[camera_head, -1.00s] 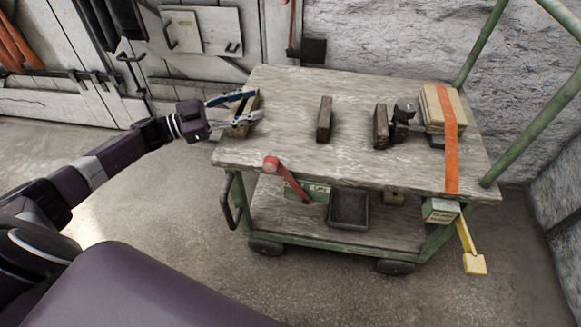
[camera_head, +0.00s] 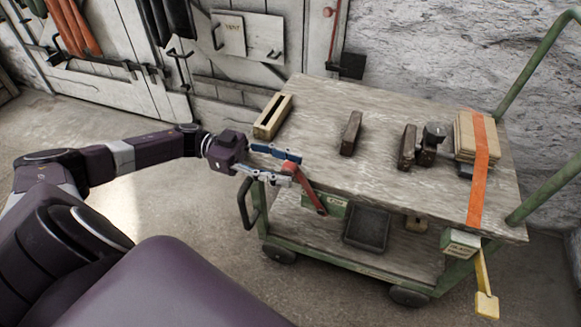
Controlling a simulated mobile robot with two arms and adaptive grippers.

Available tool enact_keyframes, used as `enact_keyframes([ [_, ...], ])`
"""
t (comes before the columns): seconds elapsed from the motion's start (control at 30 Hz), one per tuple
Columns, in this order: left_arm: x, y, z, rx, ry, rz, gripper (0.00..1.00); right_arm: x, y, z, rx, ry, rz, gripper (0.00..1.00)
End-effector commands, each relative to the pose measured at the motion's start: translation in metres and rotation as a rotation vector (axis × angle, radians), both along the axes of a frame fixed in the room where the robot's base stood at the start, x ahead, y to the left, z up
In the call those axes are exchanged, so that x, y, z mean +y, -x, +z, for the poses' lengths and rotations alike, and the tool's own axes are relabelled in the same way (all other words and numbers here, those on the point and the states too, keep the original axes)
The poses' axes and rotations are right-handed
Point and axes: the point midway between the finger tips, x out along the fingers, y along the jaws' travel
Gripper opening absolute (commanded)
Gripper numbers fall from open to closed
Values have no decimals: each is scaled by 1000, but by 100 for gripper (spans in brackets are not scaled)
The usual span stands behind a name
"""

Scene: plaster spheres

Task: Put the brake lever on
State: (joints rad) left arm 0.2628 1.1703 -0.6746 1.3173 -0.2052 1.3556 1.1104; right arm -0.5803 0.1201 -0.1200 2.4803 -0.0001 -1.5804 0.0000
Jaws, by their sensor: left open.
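A red lever (camera_head: 309,193) with a round knob at its upper end leans up and left from a green labelled box (camera_head: 331,204) at the cart's front edge. A yellow lever (camera_head: 483,272) with a flat end hangs from another green labelled box (camera_head: 460,243) at the front right. The labels are too small to read, so I cannot tell which is the brake lever. My left gripper (camera_head: 291,168) is open, with its two blue-grey fingers on either side of the red knob. I cannot tell whether they touch it. My right gripper is out of view.
The cart's wooden top (camera_head: 340,187) bears a slotted wooden block (camera_head: 272,117), a dark block (camera_head: 351,133), a dark clamp-like piece (camera_head: 429,143) and strapped boards (camera_head: 478,137). A dark tray (camera_head: 367,228) sits on the lower shelf. A black handle (camera_head: 248,202) juts out at left.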

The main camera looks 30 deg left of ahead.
Motion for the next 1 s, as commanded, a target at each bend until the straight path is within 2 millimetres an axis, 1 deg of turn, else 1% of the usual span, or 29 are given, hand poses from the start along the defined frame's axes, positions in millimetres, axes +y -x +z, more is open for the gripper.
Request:
enact_keyframes([
  [0.03,-5,-1,0,-1,0,0,42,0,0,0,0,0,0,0],
  [0.13,-11,-2,0,-1,0,0,42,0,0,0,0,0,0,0],
  [0.4,-12,-3,0,-1,-1,1,42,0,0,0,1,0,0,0],
  [0.47,-12,-3,0,-2,-1,2,36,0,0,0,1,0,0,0],
  [0.8,-13,-2,0,-1,0,-2,0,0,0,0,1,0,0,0],
  [1.0,-13,-1,0,0,0,-5,0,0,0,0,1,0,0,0],
])
